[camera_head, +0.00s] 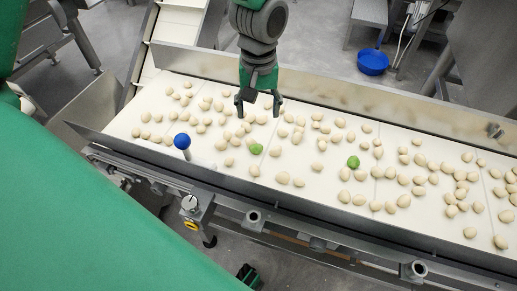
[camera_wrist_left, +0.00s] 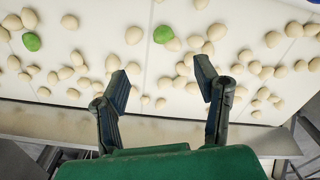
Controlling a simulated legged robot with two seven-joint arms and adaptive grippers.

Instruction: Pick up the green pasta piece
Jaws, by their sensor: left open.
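Two green pasta pieces lie among pale ones on the white belt. The nearer green piece (camera_head: 256,149) is just in front of my left gripper (camera_head: 258,103) in the head view. It also shows in the wrist view (camera_wrist_left: 163,34), beyond the gap between the fingers (camera_wrist_left: 163,82), touching a pale piece. The other green piece (camera_head: 353,162) lies farther right in the head view and at upper left in the wrist view (camera_wrist_left: 31,41). My left gripper is open and empty above the belt's far part, its fingers apart from both green pieces.
Many pale pasta pieces (camera_head: 283,177) are scattered over the conveyor belt (camera_head: 225,172). Metal side walls (camera_head: 320,92) run along it. A blue bowl (camera_head: 372,62) is on the floor behind.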

